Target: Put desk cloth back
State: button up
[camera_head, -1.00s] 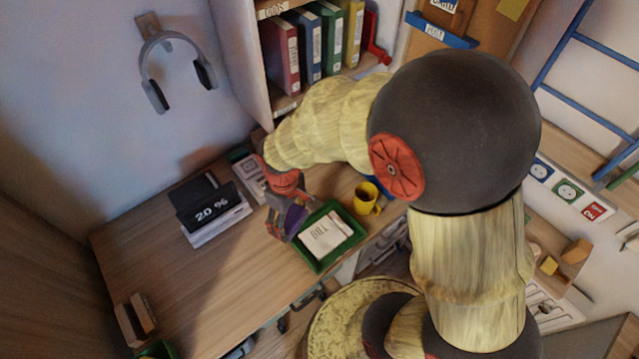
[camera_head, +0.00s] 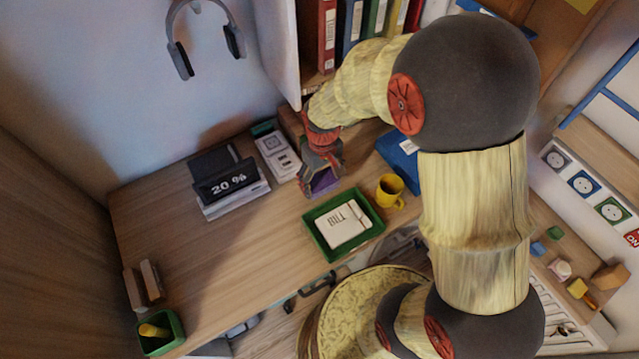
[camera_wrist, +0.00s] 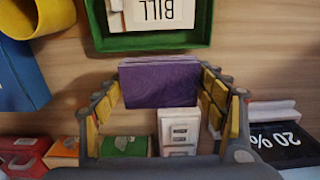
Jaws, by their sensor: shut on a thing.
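The purple desk cloth (camera_wrist: 160,83) looks like a folded, flat-sided block between my gripper's fingers in the wrist view. In the head view only a small purple patch (camera_head: 325,180) of it shows below the fingers. My gripper (camera_head: 322,167) is shut on the cloth, behind the green tray on the desk. The fingers also show on both sides of the cloth in the wrist view (camera_wrist: 162,85). I cannot tell whether the cloth touches the desk.
The green tray (camera_head: 376,229) holds papers marked BILL. A yellow mug (camera_head: 390,191) and a blue item (camera_head: 400,153) are right of my gripper. A white socket strip (camera_head: 277,155) and a "20 %" display (camera_head: 228,183) are left. The desk's front left (camera_head: 225,265) is clear.

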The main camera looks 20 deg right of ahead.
aim_at(320, 177)
jog(key=w+f+b, duration=0.1)
jog(key=w+f, duration=0.1)
jog(key=w+d+f+b, duration=0.1)
jog(key=w+f, duration=0.2)
jog(key=shift+f, duration=0.3)
jog(key=shift+w+d+f+b, duration=0.15)
jog(key=shift+f+b, duration=0.45)
jog(key=shift+f, duration=1.2)
jog(key=shift+f, duration=0.15)
jog(key=o, duration=1.1)
